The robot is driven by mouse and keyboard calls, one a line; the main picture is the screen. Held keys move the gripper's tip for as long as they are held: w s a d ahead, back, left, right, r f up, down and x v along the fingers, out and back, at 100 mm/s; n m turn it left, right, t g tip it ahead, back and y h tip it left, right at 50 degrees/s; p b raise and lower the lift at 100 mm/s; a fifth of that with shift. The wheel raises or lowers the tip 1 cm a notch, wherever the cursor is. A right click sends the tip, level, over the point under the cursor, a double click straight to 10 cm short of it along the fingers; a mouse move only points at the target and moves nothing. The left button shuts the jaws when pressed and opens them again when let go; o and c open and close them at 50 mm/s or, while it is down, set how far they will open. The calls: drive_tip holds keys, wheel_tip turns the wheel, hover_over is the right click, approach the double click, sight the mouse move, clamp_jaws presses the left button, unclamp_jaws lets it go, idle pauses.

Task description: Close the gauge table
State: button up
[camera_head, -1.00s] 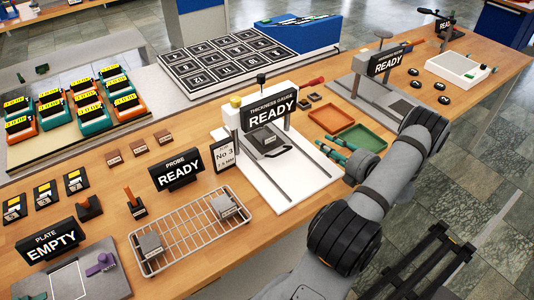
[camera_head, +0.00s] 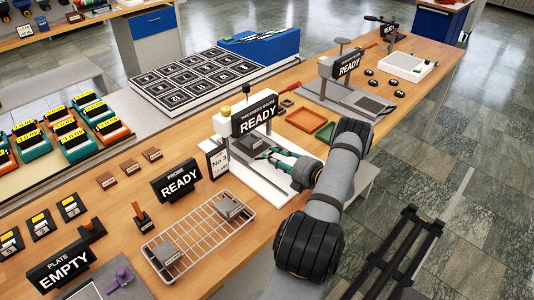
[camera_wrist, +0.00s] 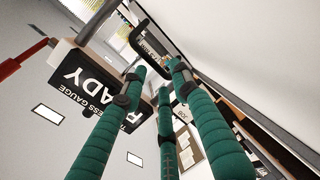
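The thickness gauge (camera_head: 255,116) stands on the bench with its READY sign facing me and a white base with rails. A black loop handle (camera_wrist: 139,33) shows in the wrist view, just beyond my fingertips. My gripper (camera_head: 270,157), with three teal fingers, is low over the front of the gauge. In the wrist view the fingers (camera_wrist: 156,82) are spread apart with a gap between them. I cannot tell whether they touch the handle.
A wire rack (camera_head: 195,245) with grey blocks stands left of the gauge, with the PROBE sign (camera_head: 178,181) behind it. Orange and green trays (camera_head: 306,120) lie to the right. Another READY station (camera_head: 345,70) stands farther back right.

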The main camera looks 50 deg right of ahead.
drive_tip(key=shift+x, duration=1.7)
drive_tip(key=shift+c, duration=0.5)
clamp_jaws()
drive_tip(key=shift+a, duration=0.1)
